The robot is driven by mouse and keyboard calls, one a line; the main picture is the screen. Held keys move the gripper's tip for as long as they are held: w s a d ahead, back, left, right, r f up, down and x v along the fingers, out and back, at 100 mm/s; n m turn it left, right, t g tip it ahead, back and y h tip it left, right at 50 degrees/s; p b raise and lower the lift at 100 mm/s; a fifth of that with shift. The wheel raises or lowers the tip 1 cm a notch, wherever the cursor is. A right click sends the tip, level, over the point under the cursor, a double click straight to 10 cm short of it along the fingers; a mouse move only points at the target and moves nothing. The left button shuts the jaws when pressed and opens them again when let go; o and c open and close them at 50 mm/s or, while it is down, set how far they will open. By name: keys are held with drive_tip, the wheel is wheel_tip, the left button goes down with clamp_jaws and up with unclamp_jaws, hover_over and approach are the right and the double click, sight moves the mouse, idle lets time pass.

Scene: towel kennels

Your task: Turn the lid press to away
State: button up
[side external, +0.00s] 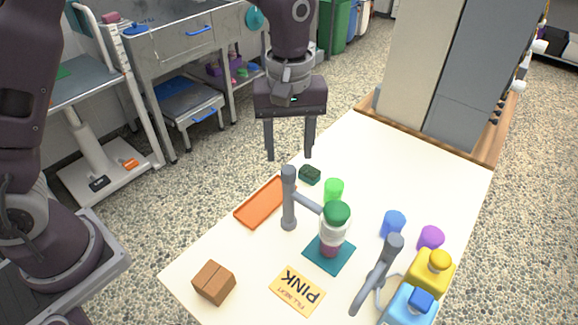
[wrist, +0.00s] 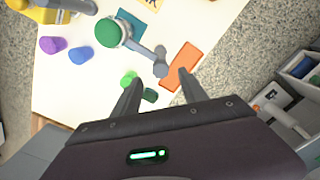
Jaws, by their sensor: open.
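A grey upright post with a side arm (side external: 289,200), which looks like the lid press, stands near the middle of the white table. Its arm points right, toward a bottle with a green top and a clear and purple body (side external: 333,230). The bottle stands upright on a teal mat (side external: 318,255). In the wrist view the post (wrist: 160,62) and the green bottle top (wrist: 108,33) show from above. I cannot tell whether the arm touches the bottle. My gripper (side external: 289,157) is open and empty, above and behind the post; its fingers also show in the wrist view (wrist: 160,84).
An orange tray (side external: 262,203) lies left of the post. A dark green block (side external: 310,175) and a green cup (side external: 334,188) are behind. A brown block (side external: 214,283) is front left.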

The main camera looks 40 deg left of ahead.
sight(289, 169)
wheel_tip(289, 169, down, 6)
drive_tip(key=shift+r, duration=0.2)
clamp_jaws()
drive_tip(key=shift+r, duration=0.1)
idle(1.3)
